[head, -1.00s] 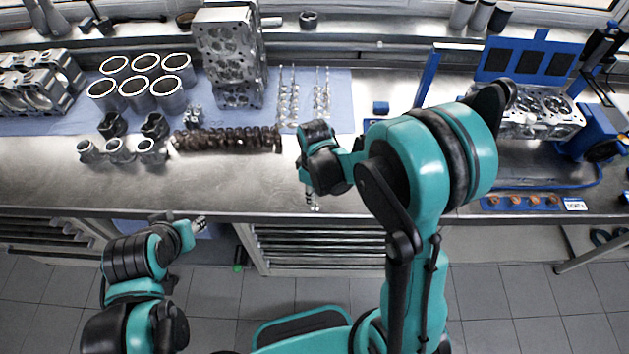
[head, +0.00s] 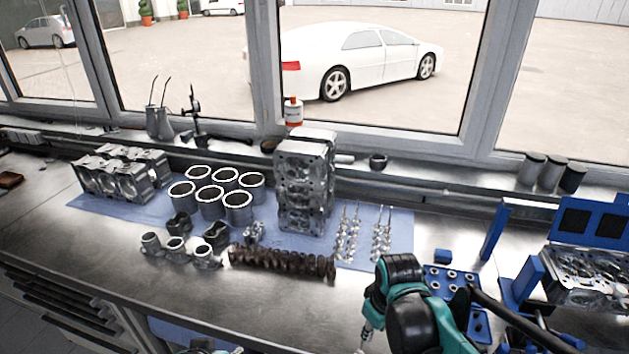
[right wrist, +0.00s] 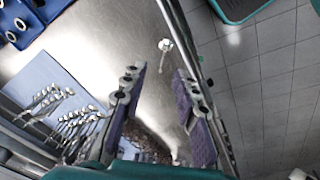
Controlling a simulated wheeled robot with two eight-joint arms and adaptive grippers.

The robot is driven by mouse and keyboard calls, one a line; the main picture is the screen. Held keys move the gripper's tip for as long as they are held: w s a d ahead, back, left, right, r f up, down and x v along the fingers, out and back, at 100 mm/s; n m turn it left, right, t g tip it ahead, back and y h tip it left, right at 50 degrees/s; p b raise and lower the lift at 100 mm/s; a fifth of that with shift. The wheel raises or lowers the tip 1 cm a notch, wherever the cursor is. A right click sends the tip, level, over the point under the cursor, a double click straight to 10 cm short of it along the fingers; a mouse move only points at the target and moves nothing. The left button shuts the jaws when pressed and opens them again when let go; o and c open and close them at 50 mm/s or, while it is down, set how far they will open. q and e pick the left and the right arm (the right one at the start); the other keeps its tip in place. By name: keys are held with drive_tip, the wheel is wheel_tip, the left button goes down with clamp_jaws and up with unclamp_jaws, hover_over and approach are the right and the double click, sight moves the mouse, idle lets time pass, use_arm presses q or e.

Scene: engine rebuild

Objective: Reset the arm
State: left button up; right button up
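My right arm comes up from the bottom right in the head view. Its gripper (head: 366,336) is over the front part of the steel bench (head: 300,315), in front of the dark camshaft-like part (head: 282,263). In the right wrist view, the two finger pads of this gripper (right wrist: 160,88) stand wide apart with nothing clamped between them. A small shiny valve-like piece (right wrist: 165,46) shows just past the fingertips; I cannot tell whether it touches the bench. My left gripper (head: 205,347) only peeks in at the bottom edge, and its fingers are not clear.
A blue cloth (head: 400,220) holds an upright cylinder head (head: 303,185), several cylinder liners (head: 238,207) and rows of valves (head: 347,235). A blue tray (head: 437,275) and an engine part in a blue stand (head: 585,275) are at right. The front left bench is clear.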

use_arm(q)
wheel_tip(320, 180, down, 8)
drive_tip(key=b, duration=0.6)
drive_tip(key=shift+r, duration=0.25)
use_arm(e)
drive_tip(key=s+d+f+m+t, duration=0.3)
drive_tip(key=s+f+m+t, duration=0.1)
drive_tip(key=s+m+t, duration=0.1)
drive_tip(key=s+m, duration=0.1)
drive_tip(key=s, duration=0.1)
drive_tip(key=shift+s+m, duration=0.35)
drive_tip(key=shift+m, duration=0.05)
use_arm(q)
drive_tip(key=shift+s, duration=0.1)
use_arm(e)
drive_tip(key=shift+d, duration=0.1)
use_arm(q)
drive_tip(key=shift+c, duration=0.7)
use_arm(e)
drive_tip(key=shift+c, duration=0.5)
use_arm(q)
drive_tip(key=shift+s+a, duration=0.1)
use_arm(e)
drive_tip(key=shift+s, duration=0.1)
